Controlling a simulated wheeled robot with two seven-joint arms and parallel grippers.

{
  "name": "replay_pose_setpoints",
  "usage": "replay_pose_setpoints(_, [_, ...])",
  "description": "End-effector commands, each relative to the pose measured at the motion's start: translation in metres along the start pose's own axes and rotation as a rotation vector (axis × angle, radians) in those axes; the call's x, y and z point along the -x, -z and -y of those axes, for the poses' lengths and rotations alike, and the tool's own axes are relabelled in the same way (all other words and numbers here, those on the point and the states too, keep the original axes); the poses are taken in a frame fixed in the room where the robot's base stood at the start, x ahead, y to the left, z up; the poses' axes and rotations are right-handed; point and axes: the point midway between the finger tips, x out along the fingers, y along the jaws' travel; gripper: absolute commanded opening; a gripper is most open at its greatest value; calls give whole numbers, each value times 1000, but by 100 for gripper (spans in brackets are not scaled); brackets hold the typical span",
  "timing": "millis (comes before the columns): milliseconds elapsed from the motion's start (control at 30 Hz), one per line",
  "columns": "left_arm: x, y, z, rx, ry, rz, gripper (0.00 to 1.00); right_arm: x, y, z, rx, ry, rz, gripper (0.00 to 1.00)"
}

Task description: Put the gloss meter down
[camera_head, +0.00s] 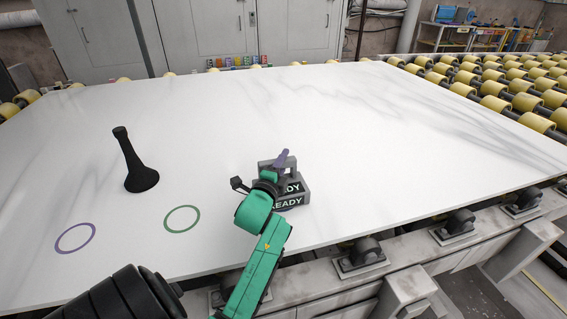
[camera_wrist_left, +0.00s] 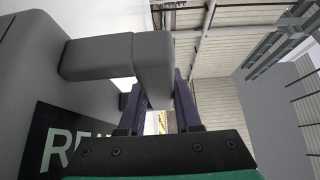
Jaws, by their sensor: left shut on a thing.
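The gloss meter (camera_head: 291,200) is a dark grey box with a handle and white READY lettering, over the slab's near middle. My left gripper (camera_head: 281,162) has purple fingers and is shut on the meter's handle. In the left wrist view the fingers (camera_wrist_left: 162,100) are at the grey handle (camera_wrist_left: 155,60), with the meter's body (camera_wrist_left: 30,90) at the left. The arm hides part of the meter, and I cannot tell whether its underside touches the slab. My right gripper is not in view.
The pale stone slab (camera_head: 400,150) is mostly clear. A black flared-base object (camera_head: 138,170) stands at left. A green ring (camera_head: 167,222) and a purple ring (camera_head: 59,243) are marked on the slab at near left. Yellow rollers (camera_head: 495,88) lie beyond the slab at right.

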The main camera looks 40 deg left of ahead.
Motion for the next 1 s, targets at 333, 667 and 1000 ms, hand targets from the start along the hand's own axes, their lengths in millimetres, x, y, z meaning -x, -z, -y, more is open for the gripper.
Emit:
replay_pose_setpoints(333, [0, 0, -2, 0, 0, 0, 48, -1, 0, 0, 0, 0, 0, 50])
replay_pose_setpoints(667, [0, 0, -1, 0, 1, 0, 62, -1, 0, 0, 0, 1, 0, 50])
replay_pose_setpoints(1000, [42, 0, -2, 0, -3, -1, 62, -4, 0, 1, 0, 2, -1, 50])
